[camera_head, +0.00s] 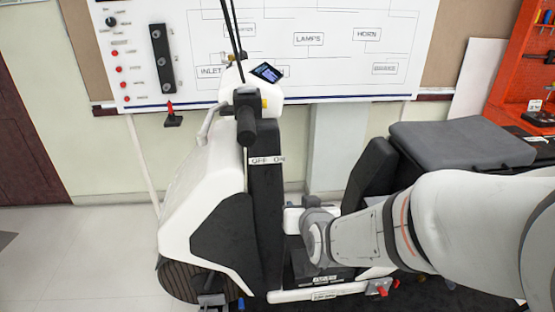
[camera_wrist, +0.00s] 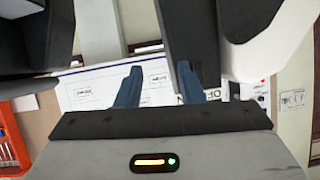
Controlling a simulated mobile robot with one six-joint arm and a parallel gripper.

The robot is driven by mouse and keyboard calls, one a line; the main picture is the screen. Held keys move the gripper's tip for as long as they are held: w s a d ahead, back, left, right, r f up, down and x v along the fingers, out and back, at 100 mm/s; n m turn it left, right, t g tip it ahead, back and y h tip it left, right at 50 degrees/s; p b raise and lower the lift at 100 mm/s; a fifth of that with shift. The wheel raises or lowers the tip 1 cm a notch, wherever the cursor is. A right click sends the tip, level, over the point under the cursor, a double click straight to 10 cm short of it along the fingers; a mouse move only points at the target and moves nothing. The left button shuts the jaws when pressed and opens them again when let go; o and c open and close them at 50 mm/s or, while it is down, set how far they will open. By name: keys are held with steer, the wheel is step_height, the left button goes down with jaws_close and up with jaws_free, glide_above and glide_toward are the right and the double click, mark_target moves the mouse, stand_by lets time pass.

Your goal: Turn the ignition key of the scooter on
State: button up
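The white and black scooter (camera_head: 205,200) stands in the middle of the head view, with its handlebar grip at the top. A white OFF/ON label (camera_head: 266,160) sits on its dark front panel; part of this label (camera_wrist: 212,96) also shows in the wrist view, just right of my right-hand finger. I cannot make out the ignition key in either view. My gripper (camera_wrist: 158,84) has its two blue fingers apart with nothing held between them. In the head view my arm reaches in from the right to low beside the scooter's front panel, and the fingers are hidden there.
The black scooter seat (camera_head: 460,145) lies right of the front panel, close to my arm. A white diagram board (camera_head: 340,75) with labels and switches hangs on the wall behind. A red tool rack (camera_head: 522,75) stands at the far right. The floor at left is clear.

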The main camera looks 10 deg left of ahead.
mark_target(269, 176)
steer(key=a+r+t, duration=0.2)
steer(key=a+t, duration=0.3)
steer(key=a, duration=0.2)
steer(key=shift+y, duration=0.3)
steer(key=p+x, duration=0.1)
steer(key=x, duration=0.6)
steer(key=shift+w+d+r+p, duration=0.15)
steer(key=shift+w+p, duration=0.15)
steer(key=shift+p, duration=0.1)
jaws_close()
steer(key=c, duration=0.6)
jaws_free()
steer(key=shift+s+a+r, duration=0.1)
steer(key=shift+a, duration=0.3)
steer(key=shift+d, duration=0.3)
jaws_close()
steer(key=shift+b, duration=0.4)
